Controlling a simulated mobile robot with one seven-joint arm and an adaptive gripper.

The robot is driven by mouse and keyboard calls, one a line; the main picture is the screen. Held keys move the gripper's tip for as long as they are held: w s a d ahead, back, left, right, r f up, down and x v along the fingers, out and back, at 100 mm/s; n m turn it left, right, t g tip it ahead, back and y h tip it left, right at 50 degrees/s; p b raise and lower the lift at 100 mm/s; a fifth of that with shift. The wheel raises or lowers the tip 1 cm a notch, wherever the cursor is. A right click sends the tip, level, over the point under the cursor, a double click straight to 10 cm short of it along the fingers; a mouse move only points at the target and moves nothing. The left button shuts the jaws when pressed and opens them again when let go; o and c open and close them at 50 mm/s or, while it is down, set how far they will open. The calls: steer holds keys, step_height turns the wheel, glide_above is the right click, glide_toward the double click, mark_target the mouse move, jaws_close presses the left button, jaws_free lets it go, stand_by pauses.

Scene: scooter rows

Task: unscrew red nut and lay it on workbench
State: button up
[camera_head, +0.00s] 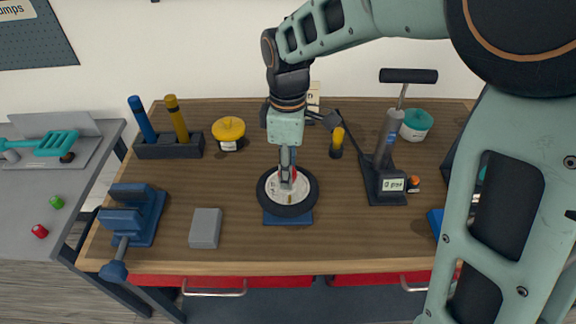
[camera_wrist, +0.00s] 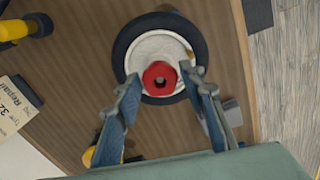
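The red nut (camera_wrist: 160,78) sits at the middle of the pale hub of a black-tyred wheel (camera_wrist: 125,42). In the head view the wheel (camera_head: 268,205) lies on a blue base on the wooden workbench (camera_head: 345,240), and only a sliver of the nut (camera_head: 293,174) shows beside the fingers. My gripper (camera_wrist: 162,76) points down over the hub, its two fingertips on either side of the nut. It is open, with a gap between each fingertip and the nut, and holds nothing. In the head view my gripper (camera_head: 287,170) partly hides the hub.
A grey block (camera_head: 205,228) and a blue vise (camera_head: 130,215) stand left of the wheel. A pump (camera_head: 385,165) stands right, a yellow-topped container (camera_head: 228,130) behind left. Small red (camera_head: 39,231) and green (camera_head: 56,202) pieces lie on the grey side table. The bench front is mostly clear.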

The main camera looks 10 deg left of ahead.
steer(key=c, duration=0.8)
steer(key=shift+o, duration=0.2)
steer(key=shift+r+n+p, duration=0.15)
steer(key=shift+n+p, duration=0.3)
steer(key=shift+n, duration=0.35)
steer(key=n+p, duration=0.1)
steer(key=n, duration=0.2)
steer(key=shift+p, duration=0.35)
steer(key=n+p, duration=0.3)
steer(key=n, duration=0.2)
steer(key=shift+n, duration=0.3)
steer(key=shift+s+d+n+p, duration=0.1)
steer(key=shift+n+p, duration=2.55)
steer(key=shift+n, duration=0.45)
steer(key=shift+f+n, duration=0.25)
steer(key=shift+n, duration=0.35)
steer(key=n, duration=0.4)
